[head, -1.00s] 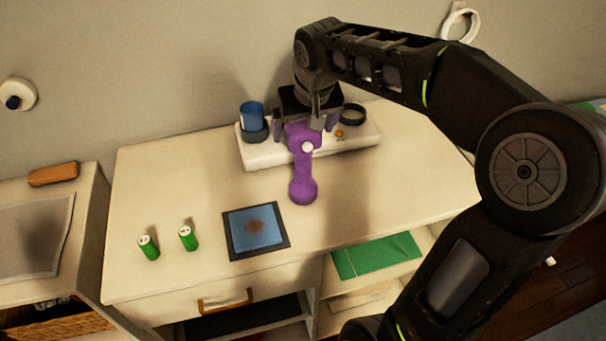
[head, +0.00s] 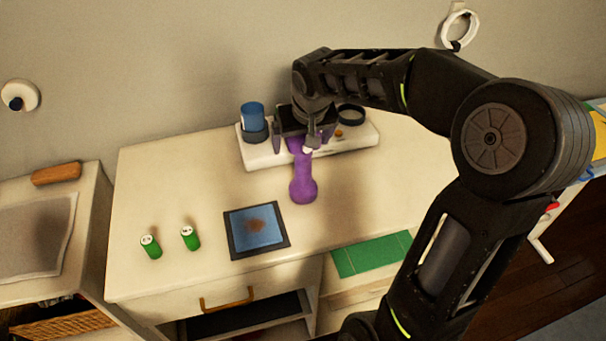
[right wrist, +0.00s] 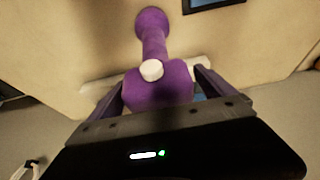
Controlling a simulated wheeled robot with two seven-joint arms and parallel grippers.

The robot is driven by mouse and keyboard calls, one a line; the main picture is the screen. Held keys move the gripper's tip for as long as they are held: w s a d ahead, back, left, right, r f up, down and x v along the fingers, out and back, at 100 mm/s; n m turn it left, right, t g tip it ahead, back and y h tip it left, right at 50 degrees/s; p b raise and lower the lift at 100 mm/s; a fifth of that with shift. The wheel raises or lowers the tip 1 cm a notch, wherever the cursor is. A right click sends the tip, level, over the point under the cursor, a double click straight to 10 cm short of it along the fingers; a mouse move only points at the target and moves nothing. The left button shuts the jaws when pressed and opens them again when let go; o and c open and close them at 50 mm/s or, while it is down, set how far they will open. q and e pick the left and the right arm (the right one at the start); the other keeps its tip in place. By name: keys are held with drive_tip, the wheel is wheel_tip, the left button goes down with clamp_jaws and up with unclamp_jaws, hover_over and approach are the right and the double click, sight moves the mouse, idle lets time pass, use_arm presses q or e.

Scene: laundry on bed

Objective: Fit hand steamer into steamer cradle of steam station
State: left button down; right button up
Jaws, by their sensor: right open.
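The hand steamer (head: 302,185) is purple, with a thick head, a narrower handle and a white button. Its handle end points toward the front of the table; its head is mostly hidden by my right gripper (head: 304,143). In the right wrist view, the steamer (right wrist: 154,40) has its head between the open fingers of that gripper (right wrist: 160,92), with a gap visible on each side. The white steam station (head: 262,158) lies behind, with a blue tank at left and a dark ring (head: 352,114) at right. I cannot tell whether that ring is the cradle. My left gripper is out of view.
A framed blue pad (head: 257,232) and two green cylinders (head: 151,247) (head: 190,238) lie on the cream tabletop (head: 190,180). The right part of the top is mostly clear. A wall (head: 190,60) stands close behind the station. A side cabinet with a brown block (head: 56,174) is at left.

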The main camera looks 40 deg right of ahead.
drive_tip(key=shift+c, duration=0.2)
drive_tip(key=shift+r, duration=0.1)
clamp_jaws()
idle(0.9)
